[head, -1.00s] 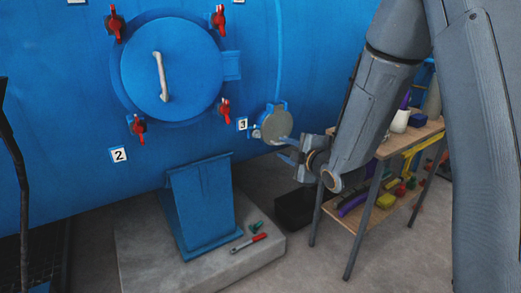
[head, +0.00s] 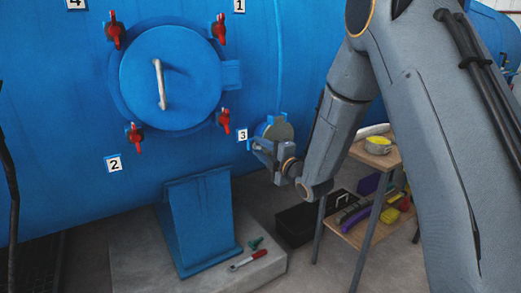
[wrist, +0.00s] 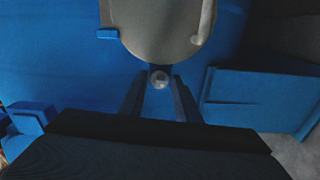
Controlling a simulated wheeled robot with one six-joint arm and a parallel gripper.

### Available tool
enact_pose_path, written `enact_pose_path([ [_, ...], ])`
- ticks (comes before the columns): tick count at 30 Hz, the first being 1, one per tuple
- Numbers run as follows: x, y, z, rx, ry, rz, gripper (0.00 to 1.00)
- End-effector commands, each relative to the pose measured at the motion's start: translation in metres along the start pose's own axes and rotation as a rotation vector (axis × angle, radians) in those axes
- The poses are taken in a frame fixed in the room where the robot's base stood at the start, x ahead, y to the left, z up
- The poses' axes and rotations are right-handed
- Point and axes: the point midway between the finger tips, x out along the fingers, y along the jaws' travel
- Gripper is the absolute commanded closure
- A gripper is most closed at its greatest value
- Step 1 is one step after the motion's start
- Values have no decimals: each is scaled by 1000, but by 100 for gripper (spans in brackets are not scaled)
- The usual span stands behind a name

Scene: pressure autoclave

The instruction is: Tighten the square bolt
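The bolt (wrist: 159,80) is a small silvery head just below a grey round cover (wrist: 168,28) in the wrist view. I cannot tell its square shape there. My gripper (wrist: 159,90) is open, with one dark finger on each side of the bolt and a narrow gap showing on both sides. In the head view the cover (head: 278,129) sits on the blue vessel wall, right of label 3. My gripper (head: 260,148) is at its lower left edge and hides the bolt there.
The blue vessel (head: 60,100) has a round door (head: 185,80) with red clamps. A blue support (head: 197,220) stands below on a concrete block, beside a red-handled tool (head: 248,260). A wooden table (head: 362,153) and a black case (head: 295,224) are at the right.

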Motion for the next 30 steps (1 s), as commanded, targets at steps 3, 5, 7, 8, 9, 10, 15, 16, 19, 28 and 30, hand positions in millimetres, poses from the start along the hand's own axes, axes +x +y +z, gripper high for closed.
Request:
enact_pose_path([
  [3, 2, 0, 0, 0, 0, 0, 70],
  [5, 2, 0, 0, 1, 0, 0, 70],
  [7, 1, 0, 0, 1, 0, 0, 70],
  [8, 1, 0, 0, 1, 0, 0, 72],
  [9, 1, 0, 0, 1, 0, 0, 79],
  [10, 1, 0, 0, 1, 0, 0, 84],
  [15, 1, 0, 0, 4, 0, -1, 98],
  [16, 1, 0, 0, 11, 0, -1, 98],
  [19, 1, 0, 0, 63, -1, -1, 98],
  [28, 1, 1, 0, 344, -1, -1, 98],
  [30, 1, 0, 0, 385, -1, -1, 98],
])
